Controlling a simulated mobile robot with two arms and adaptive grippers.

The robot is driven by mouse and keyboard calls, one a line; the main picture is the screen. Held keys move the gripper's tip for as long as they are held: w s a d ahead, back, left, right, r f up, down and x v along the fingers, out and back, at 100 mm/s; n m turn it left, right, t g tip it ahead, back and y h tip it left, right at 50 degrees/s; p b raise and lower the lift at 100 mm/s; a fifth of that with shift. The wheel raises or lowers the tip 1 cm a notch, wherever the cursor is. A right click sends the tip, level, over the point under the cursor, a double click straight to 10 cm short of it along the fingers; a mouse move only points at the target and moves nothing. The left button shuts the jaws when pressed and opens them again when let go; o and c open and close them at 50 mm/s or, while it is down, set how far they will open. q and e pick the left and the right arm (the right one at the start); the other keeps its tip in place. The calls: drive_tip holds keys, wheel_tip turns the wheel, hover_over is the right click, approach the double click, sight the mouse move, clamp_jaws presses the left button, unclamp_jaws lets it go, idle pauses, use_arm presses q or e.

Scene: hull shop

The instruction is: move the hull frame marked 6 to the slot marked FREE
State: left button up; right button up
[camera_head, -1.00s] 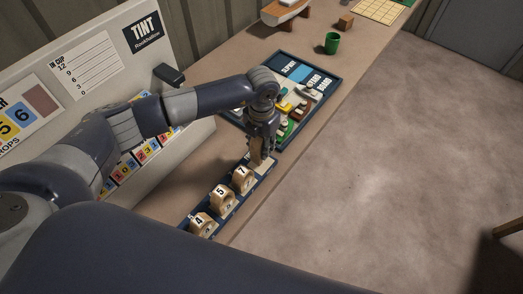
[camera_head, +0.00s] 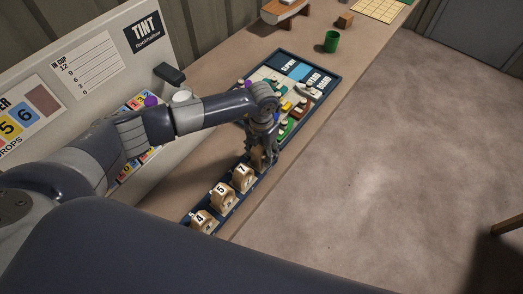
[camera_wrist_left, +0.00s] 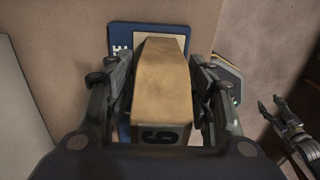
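My left gripper (camera_head: 262,160) is closed on a tan wooden hull frame (camera_wrist_left: 160,82), whose dark end face carries a 6 upside down in the left wrist view. In the head view the gripper points down at the far end of a dark blue rack (camera_head: 232,212) and mostly hides the frame. Frames marked 4 (camera_head: 203,221), 5 (camera_head: 223,195) and 7 (camera_head: 244,177) stand in the rack. The left wrist view shows a blue plate with part of a white label (camera_wrist_left: 122,42) behind the held frame; the frame covers most of it. My right gripper (camera_wrist_left: 274,106) shows at the right, open and empty.
A paint board (camera_head: 327,82) with several small pieces lies just beyond the rack. A green cup (camera_head: 331,42) and a small brown block (camera_head: 345,20) stand farther back. A white panel (camera_head: 75,62) stands along the left. The bench edge runs close on the right.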

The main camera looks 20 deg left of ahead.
use_arm(q)
drive_tip(key=shift+r, duration=0.25)
drive_tip(key=shift+w+r, duration=0.1)
drive_tip(key=shift+r, duration=0.2)
wheel_tip(320, 180, up, 10)
drive_tip(key=b, duration=0.4)
drive_tip(key=shift+r, duration=0.65)
drive_tip(key=shift+f, duration=0.1)
